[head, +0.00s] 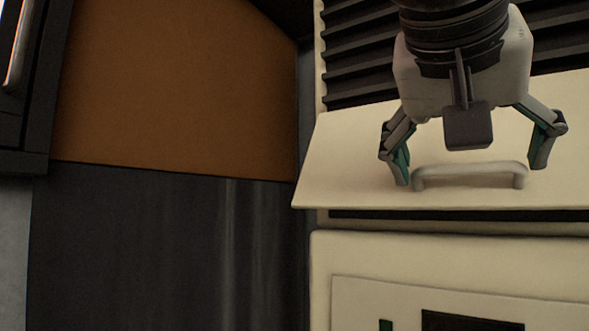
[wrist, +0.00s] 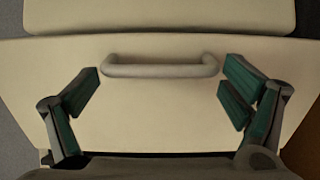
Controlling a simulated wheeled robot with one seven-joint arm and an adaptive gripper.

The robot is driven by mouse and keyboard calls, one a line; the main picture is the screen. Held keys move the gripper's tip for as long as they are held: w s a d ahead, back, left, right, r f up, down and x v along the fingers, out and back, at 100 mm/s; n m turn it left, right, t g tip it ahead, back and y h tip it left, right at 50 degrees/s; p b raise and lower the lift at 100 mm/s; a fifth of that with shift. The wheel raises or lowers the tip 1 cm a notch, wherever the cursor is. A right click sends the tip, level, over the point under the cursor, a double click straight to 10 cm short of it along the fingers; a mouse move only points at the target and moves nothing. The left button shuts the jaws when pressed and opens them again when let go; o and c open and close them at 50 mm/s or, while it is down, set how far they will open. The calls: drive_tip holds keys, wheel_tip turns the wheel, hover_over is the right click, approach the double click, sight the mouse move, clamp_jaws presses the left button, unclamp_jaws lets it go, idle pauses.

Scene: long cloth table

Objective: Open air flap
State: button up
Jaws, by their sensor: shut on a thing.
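The air flap (head: 345,160) is a cream panel on the cream unit at the right of the head view. It slants outward at its lower edge, with a dark gap below it. Its grey bar handle (head: 470,172) runs across the panel near that edge. In the wrist view the handle (wrist: 160,68) lies between the green-padded fingers of my gripper (wrist: 160,76), on the flap's face (wrist: 150,115).
Dark louvres (head: 360,60) lie above the flap. A cream lower panel (head: 345,265) with a dark inset sits below it. To the left are an orange-brown panel (head: 175,90) and a dark panel (head: 150,250). A dark frame with a handle stands at the far left.

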drive_tip(key=s+a+r+g+y+p, duration=0.1)
drive_tip(key=s+a+r+p, duration=0.1)
drive_tip(key=r+p, duration=0.4)
drive_tip(key=shift+s+r+g+p, duration=0.15)
drive_tip(key=shift+s+g+p, duration=0.3)
drive_tip(key=shift+s, duration=0.25)
drive_tip(key=shift+a, duration=0.1)
drive_tip(key=o, duration=1.4)
drive_tip(key=shift+w, duration=0.1)
drive_tip(key=shift+c, duration=0.2)
drive_tip(key=v, duration=1.1)
drive_tip(key=shift+s+r, duration=0.25)
drive_tip(key=shift+s, duration=0.05)
